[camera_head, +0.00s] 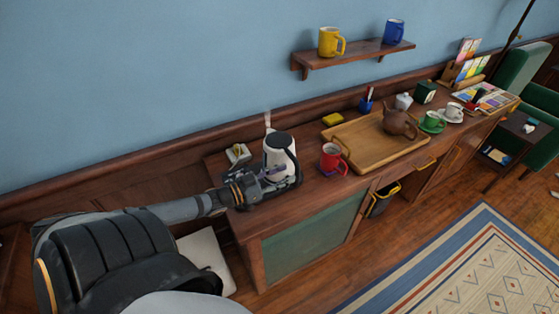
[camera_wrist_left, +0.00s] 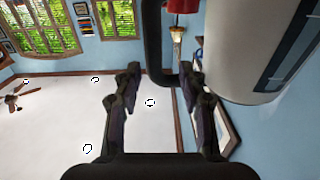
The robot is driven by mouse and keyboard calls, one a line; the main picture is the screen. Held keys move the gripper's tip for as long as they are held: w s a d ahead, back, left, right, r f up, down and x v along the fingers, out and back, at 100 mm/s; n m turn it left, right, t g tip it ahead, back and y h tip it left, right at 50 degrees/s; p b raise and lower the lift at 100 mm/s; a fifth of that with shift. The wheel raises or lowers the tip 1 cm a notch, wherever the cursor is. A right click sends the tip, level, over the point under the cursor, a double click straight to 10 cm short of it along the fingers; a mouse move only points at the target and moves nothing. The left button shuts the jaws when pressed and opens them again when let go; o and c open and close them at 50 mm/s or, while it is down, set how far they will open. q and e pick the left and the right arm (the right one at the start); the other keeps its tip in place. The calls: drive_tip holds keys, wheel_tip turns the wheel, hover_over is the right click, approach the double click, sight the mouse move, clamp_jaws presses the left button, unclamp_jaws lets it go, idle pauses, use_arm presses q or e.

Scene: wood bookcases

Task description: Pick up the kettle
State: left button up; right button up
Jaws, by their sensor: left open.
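The kettle (camera_head: 277,150), white with a black handle, stands upright on the left end of the wooden sideboard. My left gripper (camera_head: 277,181) is at its near side, and its fingers overlap the kettle's lower part in the head view. In the left wrist view the white kettle body (camera_wrist_left: 235,45) fills the upper right. The black handle (camera_wrist_left: 153,45) comes down between the two open fingertips of my left gripper (camera_wrist_left: 160,72). I cannot tell whether the fingers touch it. My right gripper is not in view.
A red mug (camera_head: 332,157) stands close to the kettle's right. A wooden tray (camera_head: 368,158) with a brown teapot (camera_head: 399,123) lies farther right. A wall switch or small white item (camera_head: 238,153) is left behind the kettle. A shelf (camera_head: 355,56) with two mugs hangs above.

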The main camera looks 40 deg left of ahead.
sight(295, 173)
use_arm(q)
drive_tip(key=b+x, duration=0.3)
drive_tip(key=d+b+x, duration=0.1)
drive_tip(key=shift+w+f+b, duration=0.1)
drive_tip(key=shift+f+b, duration=0.25)
drive_tip(key=shift+w+d+r, duration=0.1)
drive_tip(key=shift+w, duration=0.2)
drive_tip(key=shift+r, duration=0.15)
drive_tip(key=shift+s, duration=0.1)
drive_tip(key=shift+c, duration=0.4)
clamp_jaws()
drive_tip(key=shift+r, duration=0.1)
